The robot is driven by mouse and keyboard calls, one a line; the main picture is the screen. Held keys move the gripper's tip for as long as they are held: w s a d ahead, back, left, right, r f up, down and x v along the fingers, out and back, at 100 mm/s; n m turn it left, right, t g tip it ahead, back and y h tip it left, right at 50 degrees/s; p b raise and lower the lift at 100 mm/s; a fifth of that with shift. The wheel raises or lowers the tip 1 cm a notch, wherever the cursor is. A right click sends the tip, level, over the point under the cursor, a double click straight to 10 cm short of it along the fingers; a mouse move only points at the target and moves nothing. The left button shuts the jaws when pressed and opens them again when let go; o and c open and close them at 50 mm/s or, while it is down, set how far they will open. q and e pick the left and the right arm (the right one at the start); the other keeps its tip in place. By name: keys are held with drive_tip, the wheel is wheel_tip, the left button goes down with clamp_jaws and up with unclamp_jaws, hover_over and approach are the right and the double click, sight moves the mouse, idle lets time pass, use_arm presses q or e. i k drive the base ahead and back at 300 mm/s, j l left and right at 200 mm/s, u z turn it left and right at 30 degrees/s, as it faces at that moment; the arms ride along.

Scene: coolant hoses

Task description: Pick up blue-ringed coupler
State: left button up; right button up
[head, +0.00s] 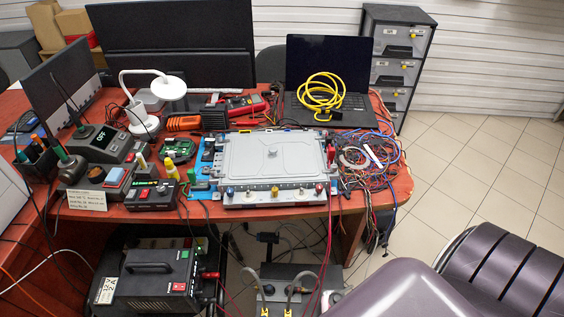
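Two thin grey hoses with yellow ends, a left one (250,273) and a right one (303,275), curve over the dark unit at the bottom middle. A small bluish spot shows near the left hose, too small to tell whether it is a blue ring. A grey metal case (270,155) lies on the table, with a row of coloured fittings along its front edge. A blue fitting (230,191) is at the left of that row; I cannot tell whether it is the coupler. Neither of my grippers is in view.
The red-brown table (405,185) is crowded with a laptop (325,70), a yellow cable coil (322,95), a wire tangle (370,160) and a white lamp (165,87). A black power unit (150,285) stands below, at left.

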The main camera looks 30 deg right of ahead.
sight(269, 290)
drive_tip(key=k+z, duration=0.15)
drive_tip(key=z, duration=0.2)
drive_tip(key=k+z, duration=0.15)
drive_tip(key=z, duration=0.25)
